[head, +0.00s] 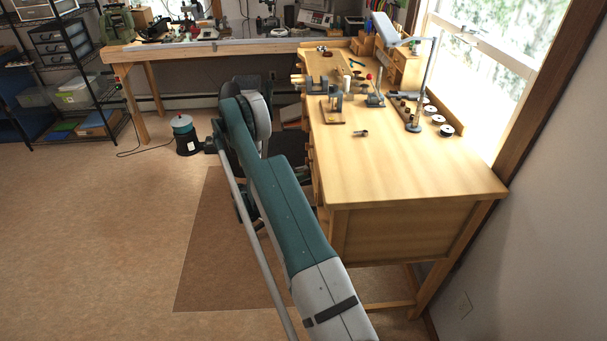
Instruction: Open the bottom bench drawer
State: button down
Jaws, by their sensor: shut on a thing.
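The wooden workbench (420,180) stands right of centre in the head view. Its drawer fronts (311,150) are on the left side, seen at a steep slant and largely hidden by my arm. The bottom drawer and its handle cannot be made out clearly. My gripper (304,175) shows only in small part, low beside the drawer fronts, behind my teal and grey arm. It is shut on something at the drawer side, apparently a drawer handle. The fingertips are hidden, and how far any drawer stands out cannot be told.
A brown mat (210,255) lies on the floor left of the bench, with open floor beyond. A dark round canister (185,137) stands near the arm. Small tools and a lamp (425,85) stand on the bench. A wire shelf (75,75) is at the far left.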

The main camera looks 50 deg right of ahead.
jog(key=w+a, duration=1.9)
jog(key=shift+a, duration=0.1)
jog(key=c, duration=2.1)
grip_release()
jog(key=shift+c, duration=0.2)
jog(key=shift+w, duration=0.1)
jog(key=v, duration=1.2)
